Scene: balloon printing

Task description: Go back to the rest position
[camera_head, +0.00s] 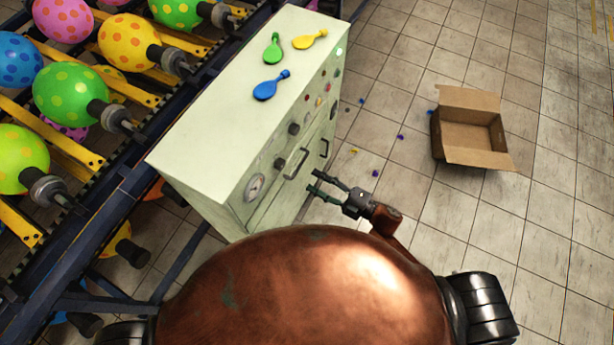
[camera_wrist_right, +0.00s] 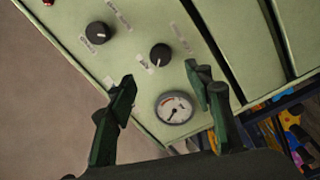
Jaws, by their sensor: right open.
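My right gripper (camera_head: 322,186) is open and empty in the head view, in front of the light green control cabinet (camera_head: 190,150) and apart from its handles. In the right wrist view my right gripper (camera_wrist_right: 165,95) shows two dark green fingers spread wide, with nothing between them. Beyond the fingers is the cabinet front with a round pressure gauge (camera_wrist_right: 175,108) and two black knobs, one of them the nearer knob (camera_wrist_right: 160,55). My left gripper is not in view.
Blue (camera_head: 270,86), green (camera_head: 272,50) and yellow (camera_head: 311,39) deflated balloons lie on the cabinet top. An open cardboard box (camera_head: 470,135) stands on the tiled floor at right, with small coloured bits scattered nearby. Inflated dotted balloons (camera_head: 70,95) fill the rack at left.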

